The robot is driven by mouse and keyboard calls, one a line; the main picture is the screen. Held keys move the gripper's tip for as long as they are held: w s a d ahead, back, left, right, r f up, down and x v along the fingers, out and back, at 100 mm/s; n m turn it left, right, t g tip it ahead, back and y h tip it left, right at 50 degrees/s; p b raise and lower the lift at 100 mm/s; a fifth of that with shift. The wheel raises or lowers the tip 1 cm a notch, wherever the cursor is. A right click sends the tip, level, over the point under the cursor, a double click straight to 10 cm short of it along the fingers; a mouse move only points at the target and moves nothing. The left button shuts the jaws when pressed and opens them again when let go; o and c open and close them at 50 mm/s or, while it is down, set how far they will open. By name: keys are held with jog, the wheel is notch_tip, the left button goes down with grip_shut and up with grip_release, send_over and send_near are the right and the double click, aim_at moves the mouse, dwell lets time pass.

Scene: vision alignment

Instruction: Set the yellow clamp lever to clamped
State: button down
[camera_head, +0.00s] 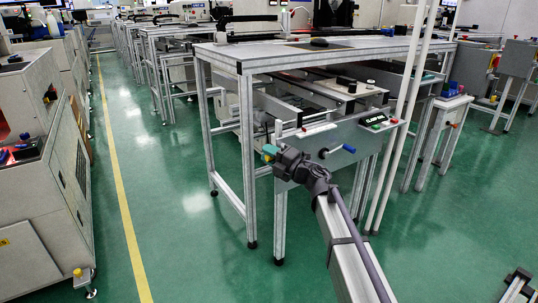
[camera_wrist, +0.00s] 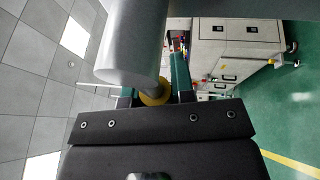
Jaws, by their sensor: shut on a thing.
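My gripper (camera_head: 269,153) is at the left end of the grey front panel in the head view, its teal fingertips pointing left. In the wrist view the two teal fingers of my gripper (camera_wrist: 155,92) stand on either side of the yellow end of the clamp lever (camera_wrist: 154,97) and are shut on it. A thick grey cylinder hides part of the lever there. In the head view the lever is mostly hidden at my gripper, so its exact angle cannot be told.
A lever with a blue handle (camera_head: 348,149) sticks out of the panel (camera_head: 325,147) to the right of my gripper. A small lit display (camera_head: 375,120) sits at the panel's upper right. Aluminium table legs (camera_head: 249,160) stand close behind. Green floor is free to the left.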

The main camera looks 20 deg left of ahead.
jog(key=shift+f+n+g+h, duration=0.3)
jog(key=shift+f+n, duration=0.15)
jog(key=shift+n, duration=0.45)
jog(key=c, duration=1)
grip_release()
jog(key=shift+o, duration=0.2)
jog(key=shift+d, duration=0.1)
jog(key=b+v, duration=0.1)
jog(key=v, duration=0.9)
jog(key=shift+d, duration=0.35)
jog(key=shift+s+f, duration=0.1)
